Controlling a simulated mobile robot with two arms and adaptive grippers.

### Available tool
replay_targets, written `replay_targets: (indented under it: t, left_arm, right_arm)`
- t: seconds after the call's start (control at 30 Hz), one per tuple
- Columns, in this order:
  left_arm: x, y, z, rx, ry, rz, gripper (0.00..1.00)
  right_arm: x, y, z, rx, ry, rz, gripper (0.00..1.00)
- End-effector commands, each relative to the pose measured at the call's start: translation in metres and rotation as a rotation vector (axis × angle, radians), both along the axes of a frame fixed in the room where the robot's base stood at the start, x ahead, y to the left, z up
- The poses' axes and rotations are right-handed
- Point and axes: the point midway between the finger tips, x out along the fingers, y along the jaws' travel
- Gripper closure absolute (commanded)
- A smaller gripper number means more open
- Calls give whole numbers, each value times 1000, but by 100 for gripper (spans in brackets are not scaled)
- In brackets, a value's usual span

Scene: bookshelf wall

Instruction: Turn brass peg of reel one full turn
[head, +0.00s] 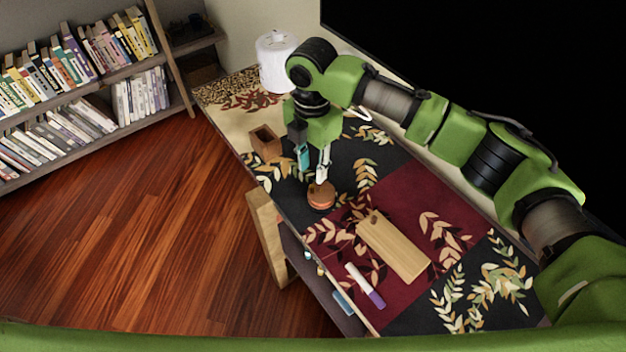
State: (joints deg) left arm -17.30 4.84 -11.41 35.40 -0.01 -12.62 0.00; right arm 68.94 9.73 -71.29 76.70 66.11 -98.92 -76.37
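The reel (320,196) is a small round orange-brown thing with a darker band, standing on the patterned cloth near the table's front edge. Its brass peg is too small to make out, or is hidden behind the fingertips. My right gripper (313,175) points down just above the reel. Its two fingers stand apart, and nothing shows between them. One finger's tip is over the reel's top; I cannot tell whether it touches. My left gripper is not in view.
A wooden board (394,248) lies right of the reel, with a white-and-purple marker (365,286) in front. A brown open box (266,143) stands behind to the left. A white paper roll (276,62) stands at the far end. Bookshelves (75,85) stand left, across bare floor.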

Motion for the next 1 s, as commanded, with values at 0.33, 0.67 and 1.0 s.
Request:
replay_targets:
  t: [0.33,0.67,1.0]
  left_arm:
    - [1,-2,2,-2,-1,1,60]
    - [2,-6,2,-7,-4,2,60]
    - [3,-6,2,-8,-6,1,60]
  right_arm:
    - [0,0,-54,0,1,-1,73]
    - [0,0,-61,1,-1,-1,73]
    - [0,0,-61,1,-1,-2,100]
